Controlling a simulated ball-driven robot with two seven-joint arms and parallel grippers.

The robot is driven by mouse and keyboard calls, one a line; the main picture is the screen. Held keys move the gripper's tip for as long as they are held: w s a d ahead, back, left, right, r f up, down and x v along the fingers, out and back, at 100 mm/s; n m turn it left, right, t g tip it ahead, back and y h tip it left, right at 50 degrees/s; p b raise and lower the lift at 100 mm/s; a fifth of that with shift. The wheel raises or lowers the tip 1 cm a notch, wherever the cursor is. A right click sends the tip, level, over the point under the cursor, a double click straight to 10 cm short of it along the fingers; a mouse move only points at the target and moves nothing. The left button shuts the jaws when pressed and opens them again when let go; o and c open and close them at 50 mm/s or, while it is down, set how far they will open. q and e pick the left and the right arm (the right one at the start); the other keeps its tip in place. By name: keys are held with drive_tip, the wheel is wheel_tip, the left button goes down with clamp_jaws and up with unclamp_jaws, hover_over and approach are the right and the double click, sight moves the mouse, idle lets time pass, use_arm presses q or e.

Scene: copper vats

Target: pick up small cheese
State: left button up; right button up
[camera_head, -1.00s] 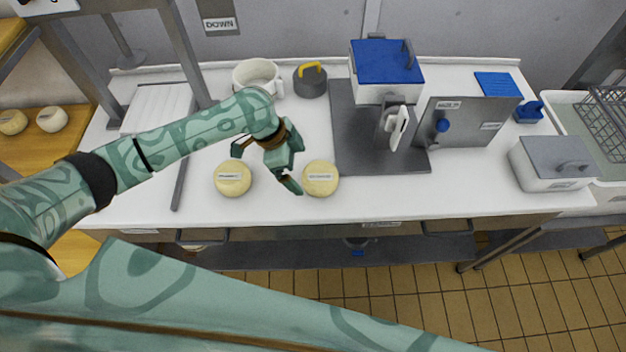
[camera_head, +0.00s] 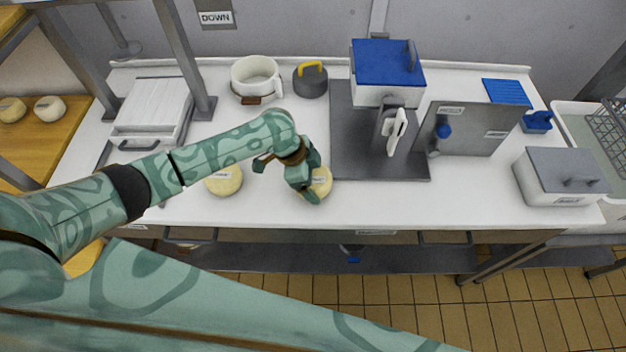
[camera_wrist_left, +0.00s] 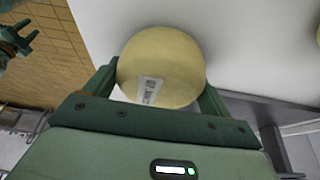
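Two pale yellow round cheeses sit on the white table in the head view. The left cheese (camera_head: 224,180) is apart from my gripper. The right cheese (camera_head: 322,182) is partly hidden behind my left gripper (camera_head: 287,181). In the left wrist view this labelled cheese (camera_wrist_left: 163,66) lies between and just beyond the spread fingers of my left gripper (camera_wrist_left: 160,85). I cannot tell whether the fingers touch it. Part of my right gripper (camera_wrist_left: 16,42) shows at the upper left of the wrist view, cut off by the edge; its finger state is unclear.
The dark board (camera_head: 350,160) lies right of the cheese, with a blue-lidded box (camera_head: 386,62) behind. The table's front edge is close to the cheeses.

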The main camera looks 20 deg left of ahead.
use_arm(q)
drive_tip(key=shift+c, duration=1.2)
drive_tip(key=shift+w+r, duration=0.1)
